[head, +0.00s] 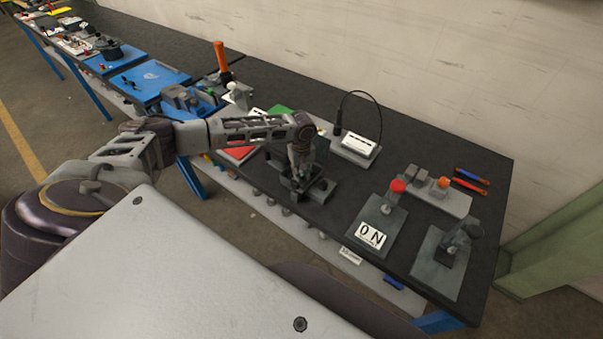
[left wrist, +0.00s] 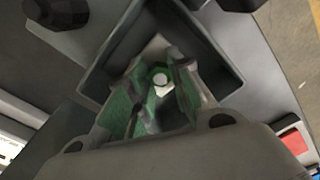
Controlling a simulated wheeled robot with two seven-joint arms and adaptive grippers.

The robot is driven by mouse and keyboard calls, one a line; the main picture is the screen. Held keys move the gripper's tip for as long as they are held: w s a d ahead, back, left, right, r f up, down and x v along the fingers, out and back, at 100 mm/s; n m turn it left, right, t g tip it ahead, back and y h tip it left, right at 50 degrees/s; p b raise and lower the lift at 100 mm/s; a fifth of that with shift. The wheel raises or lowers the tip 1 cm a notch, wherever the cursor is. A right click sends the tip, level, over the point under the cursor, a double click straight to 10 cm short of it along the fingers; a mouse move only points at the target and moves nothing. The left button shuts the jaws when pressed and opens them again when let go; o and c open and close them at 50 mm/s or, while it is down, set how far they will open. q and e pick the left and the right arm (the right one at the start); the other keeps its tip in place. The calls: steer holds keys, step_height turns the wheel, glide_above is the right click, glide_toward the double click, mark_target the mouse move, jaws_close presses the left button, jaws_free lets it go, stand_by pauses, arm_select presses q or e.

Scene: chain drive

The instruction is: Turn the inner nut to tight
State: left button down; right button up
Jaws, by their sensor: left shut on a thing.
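My left gripper (head: 300,182) reaches down over a dark grey, box-like fixture (head: 322,191) near the front edge of the black bench. In the left wrist view, the green-padded fingers of my left gripper (left wrist: 158,95) are inside the walls of the fixture (left wrist: 205,45). They are closed around a small pale piece with a round tip, which looks like the inner nut (left wrist: 162,81). The fingers hide much of it, and I cannot tell how tight it is. My right gripper is not in view.
Right of the fixture stand a plate marked "ON" (head: 371,235), a red knob (head: 397,186) and an orange knob (head: 443,182). A small display box (head: 356,145) with a cable stands behind. Screwdriver-like tools (head: 470,182) lie far right.

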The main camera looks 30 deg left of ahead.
arm_select(q)
steer(key=shift+m, duration=0.3)
steer(key=m, duration=2)
steer(key=shift+w+r, duration=0.1)
steer(key=m, duration=0.7)
stand_by(0.5)
stand_by(1.1)
steer(key=c, duration=1.3)
jaws_free()
